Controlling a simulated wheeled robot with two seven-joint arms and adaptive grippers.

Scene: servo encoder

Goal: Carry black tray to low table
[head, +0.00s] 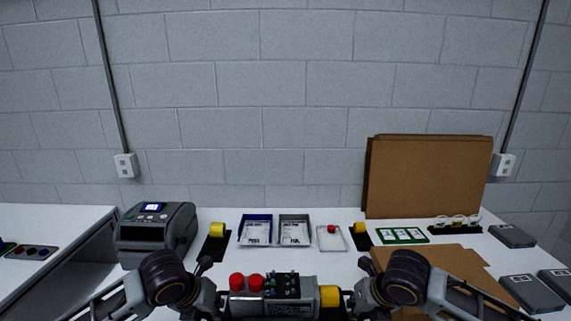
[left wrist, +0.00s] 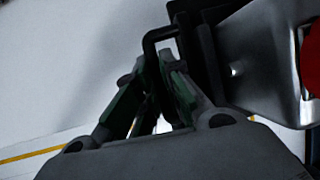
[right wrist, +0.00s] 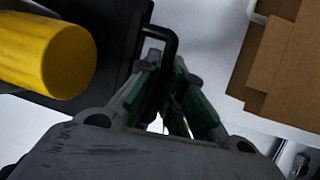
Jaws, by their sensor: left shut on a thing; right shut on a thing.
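The black tray (head: 326,312) is at the bottom middle of the head view, between my two grippers. My left gripper (left wrist: 160,62) is shut on the tray's left bar handle (left wrist: 150,38). My right gripper (right wrist: 166,62) is shut on the right bar handle (right wrist: 172,38). The tray's underside is hidden. I cannot tell which surface is the low table.
A white bench (head: 320,265) holds a label printer (head: 157,231), blue (head: 256,230) and grey (head: 294,230) bins, a clear tray (head: 331,239), flat cardboard (head: 437,262) and grey boxes (head: 533,293). Another white surface (head: 45,218) is at left, beyond a gap.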

